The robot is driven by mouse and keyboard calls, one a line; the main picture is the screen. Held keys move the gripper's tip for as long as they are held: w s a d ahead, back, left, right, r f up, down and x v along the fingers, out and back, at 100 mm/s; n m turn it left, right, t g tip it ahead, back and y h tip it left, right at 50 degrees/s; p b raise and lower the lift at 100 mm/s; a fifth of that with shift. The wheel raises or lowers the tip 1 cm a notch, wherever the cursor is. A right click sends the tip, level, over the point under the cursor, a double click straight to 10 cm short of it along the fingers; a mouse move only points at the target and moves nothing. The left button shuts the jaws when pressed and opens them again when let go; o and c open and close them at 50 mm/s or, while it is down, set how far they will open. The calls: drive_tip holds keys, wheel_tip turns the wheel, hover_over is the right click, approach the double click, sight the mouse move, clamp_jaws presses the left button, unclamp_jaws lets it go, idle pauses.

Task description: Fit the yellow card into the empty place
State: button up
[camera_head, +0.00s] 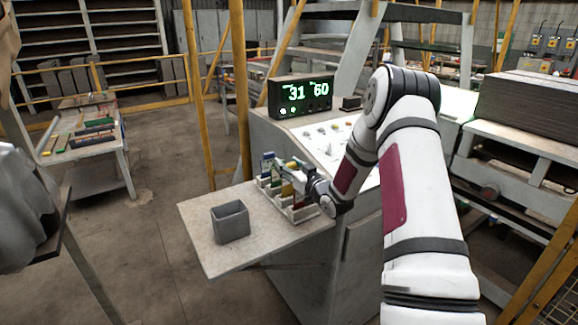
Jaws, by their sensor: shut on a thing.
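A pale slotted rack (304,215) stands on the small shelf beside the control desk, with several upright cards in it. A yellow card (287,188) shows at the middle of the rack, in front of my gripper's fingers. My gripper (291,174) reaches in from the right and is shut, apparently on the yellow card; the fingers are small and partly hidden. A blue and green card (268,165) stands at the rack's back left. A red card (300,192) is just right of the yellow one. Whether the yellow card's lower edge is inside a slot cannot be told.
A grey open box (230,222) stands on the pale shelf (215,265), left of the rack; the shelf's front is clear. The control desk (325,135) with a lit display (302,95) rises behind the rack. A yellow post (241,90) stands behind the shelf.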

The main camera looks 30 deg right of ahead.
drive_tip(key=shift+s+f, duration=0.1)
drive_tip(key=shift+f, duration=0.25)
drive_tip(key=shift+r, duration=0.2)
drive_tip(key=shift+r+p, duration=0.4)
drive_tip(key=shift+r, duration=0.4)
drive_tip(key=shift+f, duration=0.75)
idle(0.6)
